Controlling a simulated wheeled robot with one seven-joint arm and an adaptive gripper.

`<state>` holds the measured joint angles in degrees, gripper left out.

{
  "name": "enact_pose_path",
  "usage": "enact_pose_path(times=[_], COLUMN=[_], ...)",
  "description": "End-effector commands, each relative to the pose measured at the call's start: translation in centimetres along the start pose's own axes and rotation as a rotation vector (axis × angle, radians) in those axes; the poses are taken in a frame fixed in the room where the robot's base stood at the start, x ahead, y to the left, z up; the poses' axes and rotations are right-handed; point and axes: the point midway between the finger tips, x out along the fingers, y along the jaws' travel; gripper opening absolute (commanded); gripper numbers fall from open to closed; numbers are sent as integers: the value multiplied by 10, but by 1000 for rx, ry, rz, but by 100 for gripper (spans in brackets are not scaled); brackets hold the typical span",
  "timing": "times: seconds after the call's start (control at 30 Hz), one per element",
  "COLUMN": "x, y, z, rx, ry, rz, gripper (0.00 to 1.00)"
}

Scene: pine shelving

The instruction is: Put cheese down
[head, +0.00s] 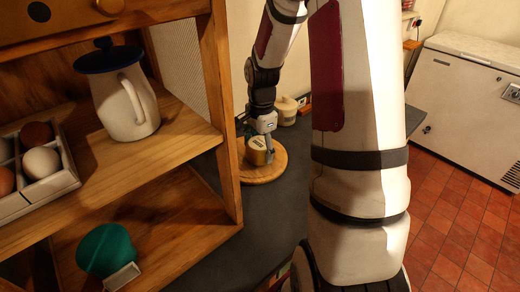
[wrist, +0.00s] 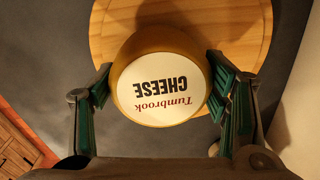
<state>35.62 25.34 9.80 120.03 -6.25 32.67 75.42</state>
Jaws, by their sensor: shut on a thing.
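The cheese is a round yellow wheel with a white top label, printed "Tumbrook CHEESE". It sits between the green-padded fingers of my gripper (wrist: 162,98) in the wrist view, with its label (wrist: 160,112) facing the camera. In the head view the cheese (head: 256,154) is at the round wooden board (head: 263,177), with my gripper (head: 264,148) at it from above. My gripper is shut on the cheese. I cannot tell whether the cheese touches the board or is slightly above it. The board (wrist: 107,28) also shows behind the cheese in the wrist view.
The board lies on a dark grey counter (head: 262,225). A small cream lidded pot (head: 286,112) stands behind it. Pine shelving (head: 228,110) on the left holds a white jug (head: 122,100), an egg crate (head: 62,182) and a green cup-like object (head: 105,250). A white chest freezer (head: 458,105) stands right.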

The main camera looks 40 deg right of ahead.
Motion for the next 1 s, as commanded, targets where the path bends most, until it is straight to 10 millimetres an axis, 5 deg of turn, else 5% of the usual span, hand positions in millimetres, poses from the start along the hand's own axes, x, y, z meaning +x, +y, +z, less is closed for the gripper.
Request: enact_pose_path(times=[0.43, 0.47, 0.53, 1.0], x=[13, 13, 13, 5], y=[0, 0, 0, 0], z=[0, 0, 0, 0], rx=[0, 0, 0, 0], ry=[1, 0, 0, 2], rz=[-2, -2, -2, -3], gripper=[22, 71, 87, 89])
